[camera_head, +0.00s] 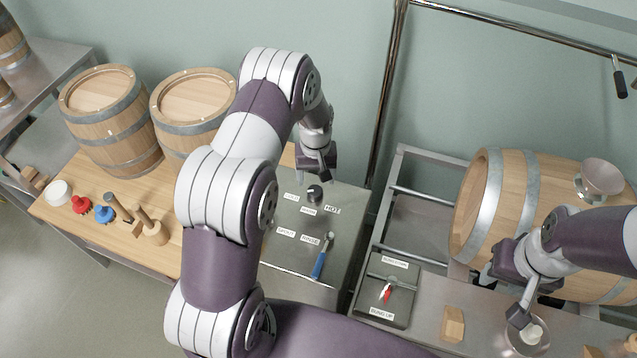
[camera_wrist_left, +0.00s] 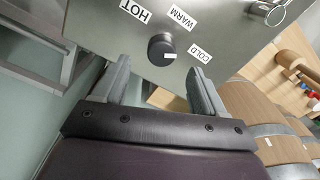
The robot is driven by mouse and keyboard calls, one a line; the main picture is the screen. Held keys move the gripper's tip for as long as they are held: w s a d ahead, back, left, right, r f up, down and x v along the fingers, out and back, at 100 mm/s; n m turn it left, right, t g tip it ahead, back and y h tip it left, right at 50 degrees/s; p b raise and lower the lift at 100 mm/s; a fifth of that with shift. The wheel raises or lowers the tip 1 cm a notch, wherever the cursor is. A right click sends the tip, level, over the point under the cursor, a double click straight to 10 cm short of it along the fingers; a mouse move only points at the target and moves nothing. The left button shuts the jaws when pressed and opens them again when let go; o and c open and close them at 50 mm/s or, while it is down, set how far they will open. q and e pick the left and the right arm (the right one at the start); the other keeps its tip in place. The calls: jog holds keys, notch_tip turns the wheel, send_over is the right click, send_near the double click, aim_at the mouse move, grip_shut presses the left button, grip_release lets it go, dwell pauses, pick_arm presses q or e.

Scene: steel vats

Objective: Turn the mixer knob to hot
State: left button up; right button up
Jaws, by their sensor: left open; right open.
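The mixer knob (camera_head: 315,193) is a small black round knob on a steel panel (camera_head: 281,222), with white COLD, WARM and HOT labels. In the left wrist view the knob (camera_wrist_left: 161,50) has a white mark on the side toward the COLD label (camera_wrist_left: 200,51). The HOT label (camera_wrist_left: 135,11) lies on the opposite side, past WARM (camera_wrist_left: 183,17). My left gripper (camera_head: 318,172) is just above and behind the knob. Its fingers (camera_wrist_left: 160,88) are open and apart from the knob, with nothing between them. My right gripper (camera_head: 520,312) is open at the right, by a steel bowl.
A blue-handled lever (camera_head: 319,262) sits on the same panel. A red-handled valve (camera_head: 386,292) is on the panel to the right. Barrels (camera_head: 112,118) and mallets (camera_head: 152,228) stand on the wooden bench at left. Another barrel (camera_head: 487,205) lies at right.

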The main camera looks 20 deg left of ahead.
aim_at(315, 190)
pick_arm(q)
jog(key=f, duration=0.3)
jog(key=f+p, duration=0.1)
jog(key=f, duration=0.1)
jog(key=shift+a, duration=0.25)
jog(key=shift+d+f, duration=0.15)
jog(key=shift+f, duration=0.3)
jog(key=c, duration=1.1)
jog(key=shift+o, duration=0.2)
